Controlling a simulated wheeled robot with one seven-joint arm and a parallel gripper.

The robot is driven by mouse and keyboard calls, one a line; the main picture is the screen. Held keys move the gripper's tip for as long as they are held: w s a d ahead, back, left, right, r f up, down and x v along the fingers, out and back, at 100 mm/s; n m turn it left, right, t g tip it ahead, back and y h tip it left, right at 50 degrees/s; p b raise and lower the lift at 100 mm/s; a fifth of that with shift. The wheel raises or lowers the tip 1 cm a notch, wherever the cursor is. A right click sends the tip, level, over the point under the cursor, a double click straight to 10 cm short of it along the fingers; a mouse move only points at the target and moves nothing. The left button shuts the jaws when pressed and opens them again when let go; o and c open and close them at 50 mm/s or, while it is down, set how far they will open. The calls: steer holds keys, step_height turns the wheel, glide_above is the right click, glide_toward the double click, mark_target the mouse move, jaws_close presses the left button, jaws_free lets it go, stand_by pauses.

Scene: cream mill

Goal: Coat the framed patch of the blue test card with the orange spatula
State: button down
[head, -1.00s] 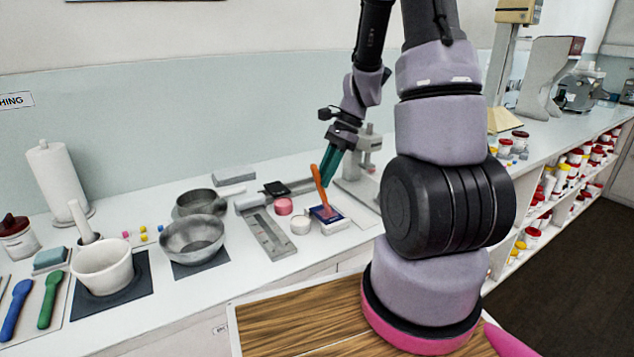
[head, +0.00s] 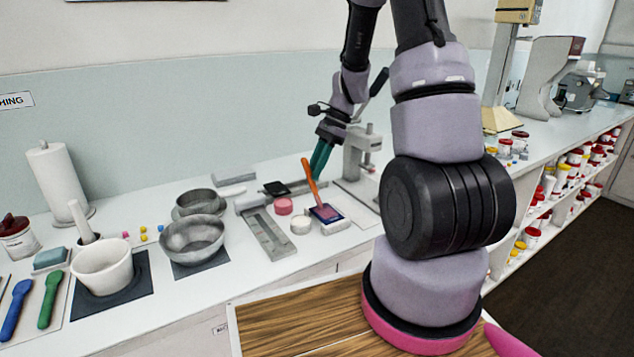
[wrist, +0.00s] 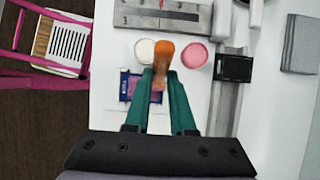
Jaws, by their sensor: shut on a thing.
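The orange spatula (head: 312,180) stands tilted, its lower end at the blue test card (head: 334,220) in the head view. The card lies on a small white block and has a pinkish patch inside a frame. My gripper (head: 318,168) has teal fingers and is shut on the spatula. In the wrist view the spatula's orange handle (wrist: 164,55) rises between the fingertips (wrist: 163,85). The test card (wrist: 127,86) shows to the left, partly hidden behind the left finger. I cannot tell how much of the framed patch is coated.
A white tub (head: 300,225) and a pink tub (head: 283,206) stand close left of the card. A grey grooved gauge (head: 268,235), metal bowls (head: 193,238), a mortar (head: 101,270) and a small stand (head: 358,160) are on the bench. Blue and green spatulas (head: 48,300) lie far left.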

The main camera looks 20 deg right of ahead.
steer(key=shift+w+a, duration=0.1)
steer(key=shift+w, duration=0.3)
steer(key=shift+s+d, duration=0.7)
steer(key=shift+s, duration=2.8)
steer(key=shift+w+a, duration=0.25)
steer(key=shift+w, duration=0.95)
steer(key=shift+w+a, duration=0.2)
steer(key=shift+w, duration=0.95)
steer(key=shift+w+a, duration=0.25)
steer(key=shift+w, duration=0.95)
steer(key=s, duration=0.3)
steer(key=shift+d, duration=0.3)
step_height(320, 180, up, 4)
